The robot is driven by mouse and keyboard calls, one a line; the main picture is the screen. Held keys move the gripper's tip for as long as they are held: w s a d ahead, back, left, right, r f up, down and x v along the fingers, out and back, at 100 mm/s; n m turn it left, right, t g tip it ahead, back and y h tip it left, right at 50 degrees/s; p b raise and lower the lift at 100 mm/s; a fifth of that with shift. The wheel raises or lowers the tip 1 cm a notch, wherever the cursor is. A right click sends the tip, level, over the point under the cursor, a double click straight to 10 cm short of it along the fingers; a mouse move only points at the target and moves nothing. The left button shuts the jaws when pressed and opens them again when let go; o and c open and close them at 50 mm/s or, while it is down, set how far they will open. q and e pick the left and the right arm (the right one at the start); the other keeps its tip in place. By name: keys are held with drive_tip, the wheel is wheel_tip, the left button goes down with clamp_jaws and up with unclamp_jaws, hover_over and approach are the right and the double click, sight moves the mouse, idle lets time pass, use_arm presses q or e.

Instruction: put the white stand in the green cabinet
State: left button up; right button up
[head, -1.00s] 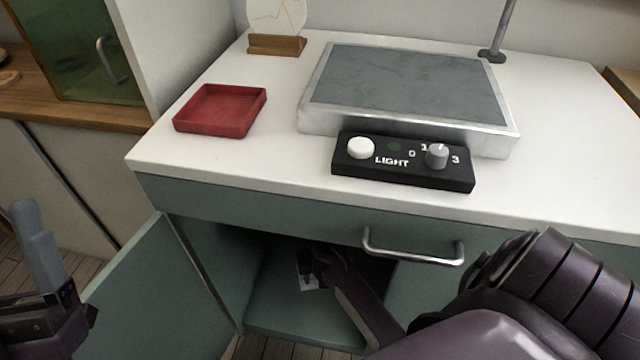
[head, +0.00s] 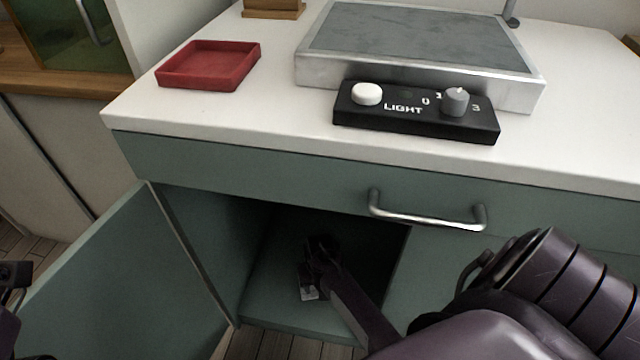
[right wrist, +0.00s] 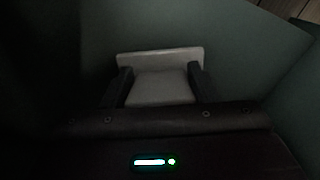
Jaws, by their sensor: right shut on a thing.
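The green cabinet (head: 180,295) stands under the white counter, with its left door swung open. My right arm reaches into its dark opening. My right gripper (head: 312,285) is inside, low above or at the cabinet floor; I cannot tell whether the stand touches it. The white stand (head: 309,294) shows as a small pale piece at the fingertips. In the right wrist view the stand (right wrist: 160,62) sits between the two fingers of my right gripper (right wrist: 160,88), which is shut on it. My left gripper (head: 12,285) is only partly in view at the left edge.
The open door (head: 120,285) stands to the left of the opening. A drawer handle (head: 428,214) juts out above my right forearm. On the counter are a red tray (head: 208,66), a light control box (head: 415,112) and a grey-topped panel (head: 420,40).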

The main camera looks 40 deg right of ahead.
drive_tip(key=shift+f, duration=0.6)
drive_tip(key=shift+r, duration=0.15)
drive_tip(key=shift+f, duration=0.55)
drive_tip(key=shift+f, duration=0.1)
drive_tip(key=o, duration=1)
drive_tip(key=shift+o, duration=0.2)
